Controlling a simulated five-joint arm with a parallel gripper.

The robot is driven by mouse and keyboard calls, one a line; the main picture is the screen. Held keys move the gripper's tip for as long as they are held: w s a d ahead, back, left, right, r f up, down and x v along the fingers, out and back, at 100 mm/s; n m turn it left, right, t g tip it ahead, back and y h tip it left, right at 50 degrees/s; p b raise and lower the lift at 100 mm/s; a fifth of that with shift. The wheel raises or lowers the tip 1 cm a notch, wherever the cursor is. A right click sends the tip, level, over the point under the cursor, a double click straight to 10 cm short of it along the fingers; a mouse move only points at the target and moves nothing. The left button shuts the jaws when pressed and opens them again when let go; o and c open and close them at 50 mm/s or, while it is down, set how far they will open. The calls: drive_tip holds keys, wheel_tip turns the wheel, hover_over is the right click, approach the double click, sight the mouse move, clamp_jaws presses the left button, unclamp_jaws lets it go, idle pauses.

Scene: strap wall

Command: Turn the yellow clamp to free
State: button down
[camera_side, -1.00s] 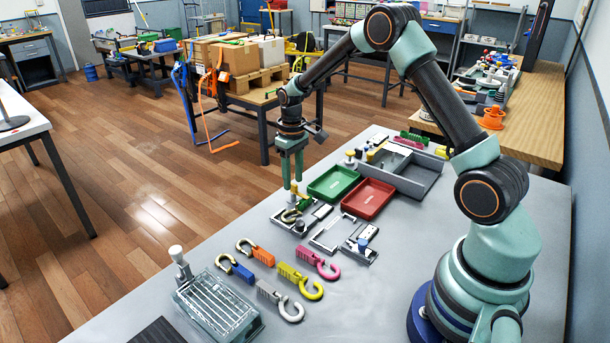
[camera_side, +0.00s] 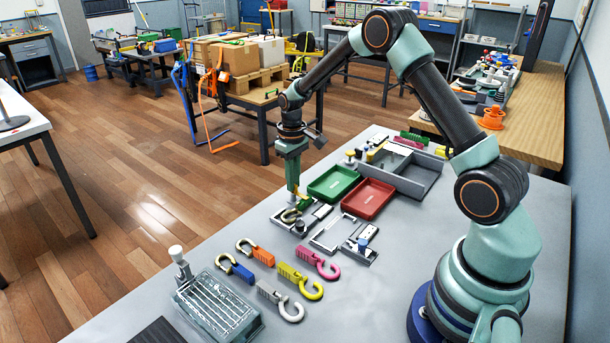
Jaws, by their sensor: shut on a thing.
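My gripper (camera_side: 293,192) points straight down at the fixture plate (camera_side: 318,213) near the far left edge of the grey bench. Its fingers are seen edge-on and are shut on the small yellow clamp (camera_side: 299,202), of which only a little shows below and beside the fingertips. A dark, olive-coloured hook (camera_side: 289,216) lies on the plate just below the clamp in the picture. The clamp's exact angle is too small and too covered to tell.
A green tray (camera_side: 333,184) and a red tray (camera_side: 367,199) lie right of the fixture. Several coloured hooks, including a pink hook (camera_side: 318,264) and a yellow hook (camera_side: 301,280), lie in front. A ribbed block (camera_side: 217,308) stands at the near left.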

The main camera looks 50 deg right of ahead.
drive_tip(key=m, duration=0.4)
drive_tip(key=shift+m, duration=0.3)
drive_tip(key=m, duration=0.4)
drive_tip(key=shift+m, duration=0.3)
drive_tip(key=m, duration=0.4)
drive_tip(key=shift+m, duration=2.1)
drive_tip(key=c, duration=0.9)
unclamp_jaws()
wheel_tip(320, 180, up, 12)
